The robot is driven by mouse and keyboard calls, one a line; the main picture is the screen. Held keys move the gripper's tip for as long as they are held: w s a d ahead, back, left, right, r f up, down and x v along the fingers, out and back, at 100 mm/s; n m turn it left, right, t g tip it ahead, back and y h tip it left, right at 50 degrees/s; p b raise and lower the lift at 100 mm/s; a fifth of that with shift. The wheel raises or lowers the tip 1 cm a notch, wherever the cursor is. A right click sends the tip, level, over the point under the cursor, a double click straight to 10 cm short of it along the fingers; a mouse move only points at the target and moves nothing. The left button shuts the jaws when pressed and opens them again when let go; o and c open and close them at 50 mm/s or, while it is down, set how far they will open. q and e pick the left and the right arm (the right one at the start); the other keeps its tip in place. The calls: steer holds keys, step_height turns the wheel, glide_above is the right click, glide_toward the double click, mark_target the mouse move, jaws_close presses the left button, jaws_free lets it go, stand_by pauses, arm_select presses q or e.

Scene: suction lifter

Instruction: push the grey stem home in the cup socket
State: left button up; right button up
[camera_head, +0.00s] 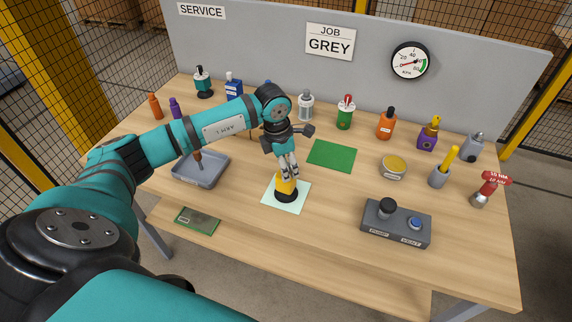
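A yellow cup socket (285,184) with a black base stands upright on a pale mat (272,203) near the middle of the bench. My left gripper (288,174) points down directly over it, with its fingertips at the top of the yellow part. The fingers are close together. They hide whatever is between them, so I cannot make out the grey stem or tell whether they are shut on it. I cannot tell whether the fingertips touch the yellow part. My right gripper is not in view.
A grey tray (183,181) lies left of the mat, a green board (197,220) front left. A green mat (332,155) lies behind right. A grey pump box (377,226) stands right. Several bottles line the back, before a panel with a "JOB GREY" sign (330,41).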

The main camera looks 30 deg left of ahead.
arm_select(q)
steer(key=shift+o, duration=0.3)
steer(key=shift+r, duration=0.1)
step_height(320, 180, up, 12)
steer(key=s+a, duration=0.1)
steer(key=shift+s, duration=0.25)
